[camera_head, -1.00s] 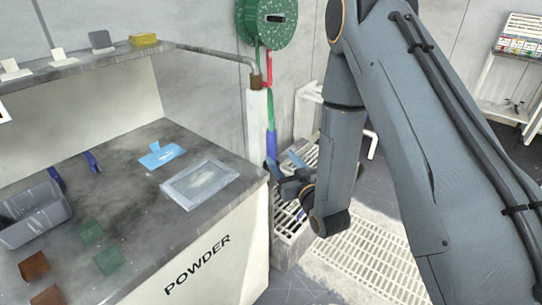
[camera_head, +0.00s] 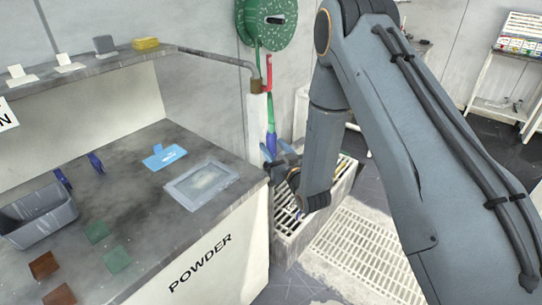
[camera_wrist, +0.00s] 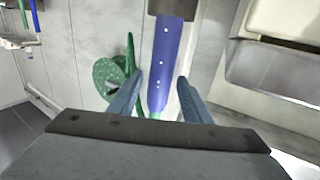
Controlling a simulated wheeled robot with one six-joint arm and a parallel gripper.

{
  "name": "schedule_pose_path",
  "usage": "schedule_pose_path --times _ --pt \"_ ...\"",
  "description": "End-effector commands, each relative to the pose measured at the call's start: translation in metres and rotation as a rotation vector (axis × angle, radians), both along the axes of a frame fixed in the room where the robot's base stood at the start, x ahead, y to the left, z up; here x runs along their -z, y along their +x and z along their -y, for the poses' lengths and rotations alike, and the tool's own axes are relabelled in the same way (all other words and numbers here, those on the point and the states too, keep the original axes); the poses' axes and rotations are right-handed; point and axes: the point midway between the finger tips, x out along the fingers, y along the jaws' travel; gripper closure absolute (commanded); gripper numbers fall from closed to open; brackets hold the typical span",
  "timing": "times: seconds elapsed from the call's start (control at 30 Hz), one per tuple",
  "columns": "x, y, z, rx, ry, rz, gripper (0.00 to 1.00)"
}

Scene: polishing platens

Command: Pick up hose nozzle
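The blue-purple hose nozzle (camera_head: 271,143) hangs upright beside the right end of the powder bench, below the green hose reel. In the wrist view the nozzle (camera_wrist: 168,62) is a long blue body with pale dots, its upper end at a grey block. My gripper (camera_head: 277,157) is at the nozzle's lower part in the head view. In the wrist view my gripper (camera_wrist: 157,95) is open, with one finger on each side of the nozzle's lower end. A gap shows on both sides; I cannot tell the depth between them.
The powder bench (camera_head: 215,240) stands close left of my gripper, with a framed tray (camera_head: 201,185) near its edge. A metal pipe (camera_head: 215,57) runs above. The green hose reel (camera_head: 266,22) is on the wall. A slatted grey bin (camera_head: 290,222) stands below my gripper.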

Motion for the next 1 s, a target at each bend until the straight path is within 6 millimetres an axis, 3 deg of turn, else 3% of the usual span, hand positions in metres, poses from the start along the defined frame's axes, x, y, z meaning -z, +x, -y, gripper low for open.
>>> schedule_pose_path --times 0.03,0.23,0.77,1.0 --pt "0.000 0.000 0.000 0.000 0.000 0.000 0.66" --pt "0.000 0.000 0.000 0.000 0.000 0.000 0.99" --pt "-0.007 -0.001 0.003 0.001 0.000 0.003 1.00" --pt "-0.035 -0.002 0.003 0.000 0.001 0.005 1.00"
